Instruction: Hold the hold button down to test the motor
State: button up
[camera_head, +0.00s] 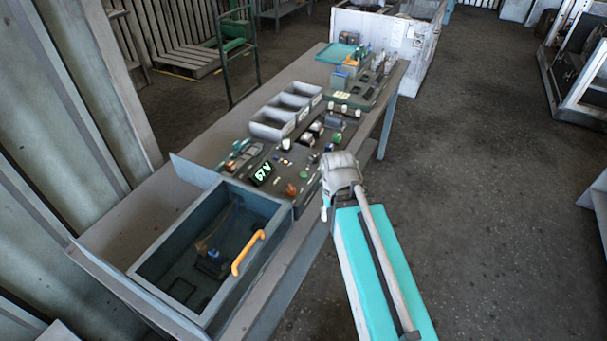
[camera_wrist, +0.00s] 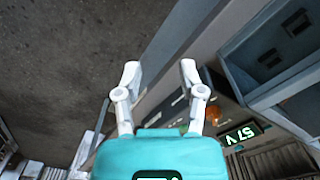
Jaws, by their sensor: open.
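A dark control panel (camera_head: 280,176) lies on the bench and carries several small buttons and knobs. An orange knob (camera_head: 291,189) sits near its front edge, and a small green button (camera_head: 304,174) is beside it. I cannot tell which one is the hold button. A lit green display (camera_head: 262,173) stands on the panel; it also shows in the wrist view (camera_wrist: 243,133). The motor is not clearly identifiable. My gripper (camera_head: 325,208) hangs by the bench's right edge, beside the panel. In the wrist view, its white fingers (camera_wrist: 160,69) are spread and empty.
An open dark box (camera_head: 160,262) with an orange handle (camera_head: 248,253) stands at the near end of the bench. Grey bins (camera_head: 270,131) line the bench behind the panel. More equipment (camera_head: 355,88) sits at the far end. The floor (camera_head: 470,180) at right is clear.

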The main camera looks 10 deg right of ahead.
grip_shut()
dwell(1.2)
